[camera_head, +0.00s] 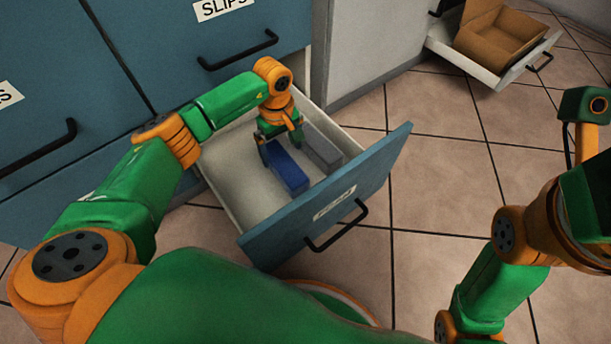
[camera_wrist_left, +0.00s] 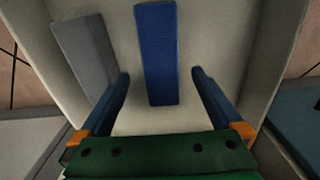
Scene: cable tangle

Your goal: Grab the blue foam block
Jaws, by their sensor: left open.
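The blue foam block (camera_head: 287,171) lies in the open drawer (camera_head: 237,187), beside a grey block (camera_head: 322,149). In the left wrist view the blue block (camera_wrist_left: 158,55) lies ahead of my left gripper (camera_wrist_left: 160,82), roughly in line with the gap between its fingers. The left gripper (camera_head: 281,139) is open and empty, reaching down into the drawer near the blue block's back end. Its fingers stand apart, one on each side of the block's line. The grey block (camera_wrist_left: 84,52) is left of the blue one there. My right gripper's fingers are not visible.
The drawer's labelled blue front (camera_head: 370,180) and pale side walls bound the space around the blocks. A second open drawer (camera_head: 496,72) with a cardboard box (camera_head: 497,36) is at the upper right. Blue cabinet fronts (camera_head: 190,60) stand behind my left arm. Tiled floor (camera_head: 450,140) is clear.

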